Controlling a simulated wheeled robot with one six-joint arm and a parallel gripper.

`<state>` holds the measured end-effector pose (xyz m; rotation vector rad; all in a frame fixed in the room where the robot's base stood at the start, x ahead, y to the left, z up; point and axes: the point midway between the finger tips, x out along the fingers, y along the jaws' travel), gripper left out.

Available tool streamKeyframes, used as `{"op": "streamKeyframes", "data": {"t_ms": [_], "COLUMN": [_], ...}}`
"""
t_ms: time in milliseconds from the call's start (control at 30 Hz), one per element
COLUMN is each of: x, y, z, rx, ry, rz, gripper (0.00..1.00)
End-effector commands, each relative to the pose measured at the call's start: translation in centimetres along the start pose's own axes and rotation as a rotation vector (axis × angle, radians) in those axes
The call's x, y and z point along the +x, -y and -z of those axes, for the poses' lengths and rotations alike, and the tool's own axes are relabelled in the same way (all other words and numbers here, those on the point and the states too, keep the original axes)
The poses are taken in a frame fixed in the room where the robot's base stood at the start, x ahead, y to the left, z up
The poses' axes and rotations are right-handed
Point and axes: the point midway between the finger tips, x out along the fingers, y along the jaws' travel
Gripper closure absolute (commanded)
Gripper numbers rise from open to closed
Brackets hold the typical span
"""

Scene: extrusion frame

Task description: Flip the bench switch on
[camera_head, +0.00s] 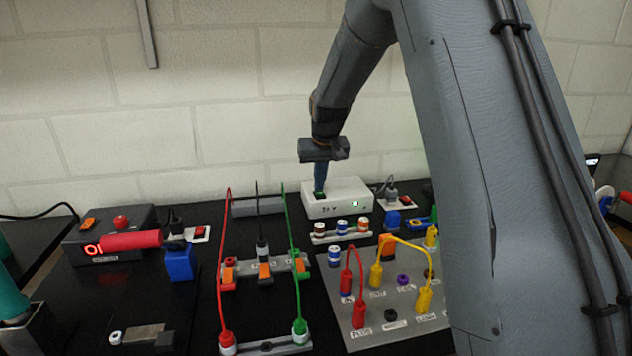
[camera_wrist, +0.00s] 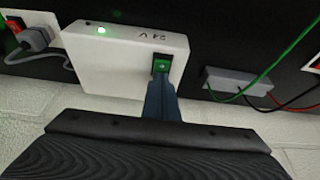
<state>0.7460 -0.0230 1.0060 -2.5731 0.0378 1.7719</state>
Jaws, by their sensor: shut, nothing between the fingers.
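The bench switch is a green rocker (camera_wrist: 162,66) on the top of a white box (camera_wrist: 117,62) marked "24 V". It also shows in the head view (camera_head: 319,194), partly behind my fingers. A small green light (camera_wrist: 101,31) glows on the white box. My gripper (camera_head: 320,187) points down at the rocker with its fingers shut and empty. In the wrist view the gripper's blue-grey fingertips (camera_wrist: 160,82) are at the rocker's near edge. I cannot tell whether they touch it.
A panel with red and yellow leads (camera_head: 343,315) lies in front of the white box. Red, black and green leads stand on a terminal strip (camera_head: 293,268) to the left. A power outlet with a grey plug (camera_wrist: 36,39) is beside the box. A wall is close behind.

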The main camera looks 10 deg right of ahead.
Motion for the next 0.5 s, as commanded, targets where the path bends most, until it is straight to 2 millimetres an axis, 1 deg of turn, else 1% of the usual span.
{"op": "streamKeyframes", "data": {"t_ms": [500], "x": [-0.5], "y": [-0.1], "z": [-1.7], "rx": [0.0], "ry": [0.006], "rz": [-0.001], "gripper": [1.0]}}
